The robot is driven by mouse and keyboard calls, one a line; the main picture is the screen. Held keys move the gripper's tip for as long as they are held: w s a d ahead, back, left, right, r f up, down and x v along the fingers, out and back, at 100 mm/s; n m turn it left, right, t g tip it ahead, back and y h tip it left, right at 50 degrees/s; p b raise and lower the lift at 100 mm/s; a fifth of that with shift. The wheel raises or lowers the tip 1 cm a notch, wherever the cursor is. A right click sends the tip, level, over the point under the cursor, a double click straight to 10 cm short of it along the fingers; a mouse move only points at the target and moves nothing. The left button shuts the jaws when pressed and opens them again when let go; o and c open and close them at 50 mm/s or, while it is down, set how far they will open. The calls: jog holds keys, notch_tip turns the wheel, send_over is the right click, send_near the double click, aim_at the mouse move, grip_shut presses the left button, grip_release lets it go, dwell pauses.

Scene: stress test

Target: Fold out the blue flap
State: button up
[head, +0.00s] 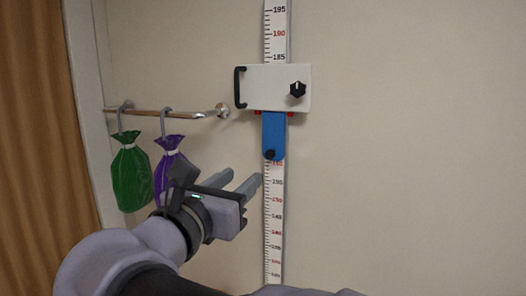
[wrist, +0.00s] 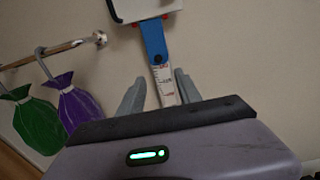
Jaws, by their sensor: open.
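The blue flap (head: 273,134) hangs down flat along the ruler, below a white slider block (head: 277,82), with a dark knob (head: 270,154) at its lower end. In the wrist view the flap (wrist: 154,40) is above my fingers, its knob (wrist: 158,59) near its bottom. My gripper (head: 256,180) is open, its two grey fingers apart and pointing towards the ruler just below the flap. In the wrist view my gripper (wrist: 158,90) has the ruler showing between its fingers, with nothing held. I cannot tell whether the fingers touch the ruler.
The vertical ruler (head: 274,220) is mounted on the wall. The block carries a black handle (head: 240,87) and a black knob (head: 297,89). A metal rail (head: 180,114) at left holds a green bag (head: 131,177) and a purple bag (head: 166,160). The wall at right is clear.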

aim_at(269, 155)
jog(key=x, duration=1)
jog(key=p+x, duration=0.1)
jog(key=x, duration=0.4)
jog(key=shift+a+f, duration=0.15)
jog(key=shift+a, duration=0.15)
grip_shut()
dwell(0.4)
